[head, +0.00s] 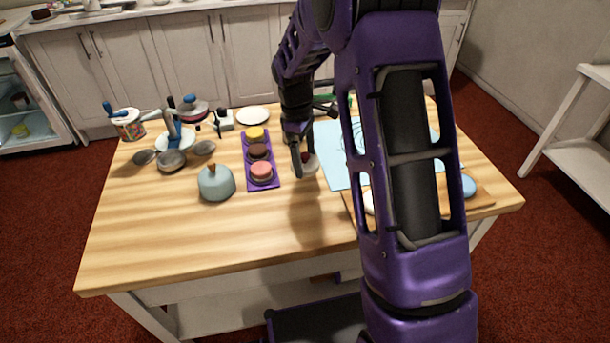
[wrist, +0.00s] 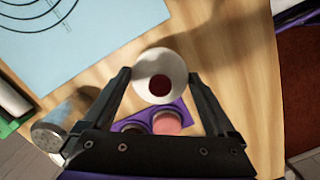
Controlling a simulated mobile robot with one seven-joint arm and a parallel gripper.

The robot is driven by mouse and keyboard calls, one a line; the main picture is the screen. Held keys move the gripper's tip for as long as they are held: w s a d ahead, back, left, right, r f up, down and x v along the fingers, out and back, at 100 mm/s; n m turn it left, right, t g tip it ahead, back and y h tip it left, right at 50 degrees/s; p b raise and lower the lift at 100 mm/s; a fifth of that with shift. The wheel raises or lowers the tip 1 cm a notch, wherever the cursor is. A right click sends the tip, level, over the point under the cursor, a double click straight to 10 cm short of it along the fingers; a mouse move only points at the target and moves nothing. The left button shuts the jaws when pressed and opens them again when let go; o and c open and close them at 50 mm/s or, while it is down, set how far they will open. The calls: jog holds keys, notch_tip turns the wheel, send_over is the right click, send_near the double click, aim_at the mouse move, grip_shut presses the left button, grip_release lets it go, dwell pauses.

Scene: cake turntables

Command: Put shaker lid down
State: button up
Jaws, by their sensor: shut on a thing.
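My gripper (wrist: 159,74) has its two fingers on either side of a white round piece (wrist: 145,62) with a dark red centre, and is shut on it. I cannot tell for sure whether this piece is the shaker lid. In the head view the gripper (head: 303,163) points down over the table, with the white piece (head: 312,165) at its tips, partly hidden. I cannot tell whether the piece touches the table. A grey shaker with a perforated top (wrist: 47,135) stands left of the gripper in the wrist view.
A purple tray (head: 248,149) with several round cakes lies just left of the gripper. A blue-grey dome (head: 216,183) stands left of it. A light blue mat (head: 334,170) and a wooden board (head: 482,197) lie to the right. The table's front left is clear.

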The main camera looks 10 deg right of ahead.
aim_at(306, 182)
jog(key=shift+f+b, duration=0.3)
jog(key=shift+f, duration=2.2)
jog(key=shift+f, duration=0.15)
jog(key=o, duration=1)
jog(key=shift+c, duration=0.2)
jog(key=r, duration=0.4)
jog(key=r+p, duration=0.1)
jog(key=r, duration=0.3)
jog(key=a+r, duration=0.1)
jog(key=r, duration=0.3)
jog(key=shift+w+a+r+p, duration=0.1)
jog(key=shift+w+r+p, duration=0.05)
jog(key=shift+w+p, duration=0.2)
